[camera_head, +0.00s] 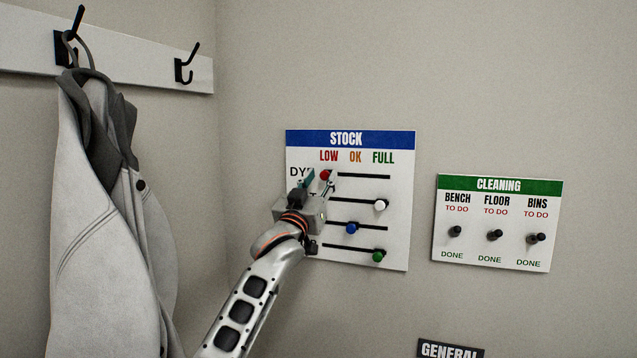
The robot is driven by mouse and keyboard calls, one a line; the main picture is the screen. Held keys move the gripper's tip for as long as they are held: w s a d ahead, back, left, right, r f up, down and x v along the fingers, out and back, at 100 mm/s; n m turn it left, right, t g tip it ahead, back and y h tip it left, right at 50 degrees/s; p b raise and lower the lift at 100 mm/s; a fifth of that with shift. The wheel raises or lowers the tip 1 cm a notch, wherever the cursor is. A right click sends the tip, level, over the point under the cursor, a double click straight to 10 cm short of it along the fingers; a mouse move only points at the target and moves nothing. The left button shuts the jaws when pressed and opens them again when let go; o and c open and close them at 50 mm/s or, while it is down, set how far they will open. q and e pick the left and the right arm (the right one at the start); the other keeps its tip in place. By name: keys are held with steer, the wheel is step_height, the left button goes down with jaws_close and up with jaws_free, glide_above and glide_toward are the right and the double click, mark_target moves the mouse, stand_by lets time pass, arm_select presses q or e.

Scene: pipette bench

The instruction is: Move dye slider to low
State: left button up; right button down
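The STOCK board (402,225) hangs on the wall with LOW, OK and FULL column headings and several horizontal slots. The top row is labelled DYE, its label partly hidden by my gripper. Its red slider knob (326,174) sits at the left end of the top slot, under LOW. My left gripper (320,181) is at the board beside this knob, with its two fingertips apart. The knob shows close to the right fingertip, and I see no finger closed on it. The row labels below are hidden behind my gripper and arm. My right gripper is not in view.
Below are a white knob (380,205) and a green knob (378,257) toward FULL, and a blue knob (351,229) nearer the middle. A CLEANING board (498,224) hangs to the right. A coat (105,230) hangs at left. The wall above is clear.

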arm_select(q)
steer(key=v, duration=1.2)
steer(key=shift+a, duration=0.1)
steer(key=s+a+f+g+y, duration=0.1)
steer(key=s+a+f+g, duration=0.15)
steer(key=f, duration=0.95)
steer(key=s+a+f+g+y, duration=0.1)
steer(key=s+a+f, duration=0.25)
steer(key=f, duration=0.95)
steer(key=s+a+f+g+y, duration=0.15)
steer(key=s+f, duration=0.25)
steer(key=f, duration=0.8)
steer(key=s+a+f+g, duration=0.2)
steer(key=s+a+f, duration=0.1)
steer(key=s+f, duration=0.9)
steer(key=s+a+f+g, duration=0.3)
steer(key=s+f, duration=0.9)
steer(key=s, duration=0.5)
steer(key=shift+s+a+f+m+g+y, duration=0.3)
steer(key=shift+a+m+y, duration=0.05)
steer(key=shift+a+m, duration=0.1)
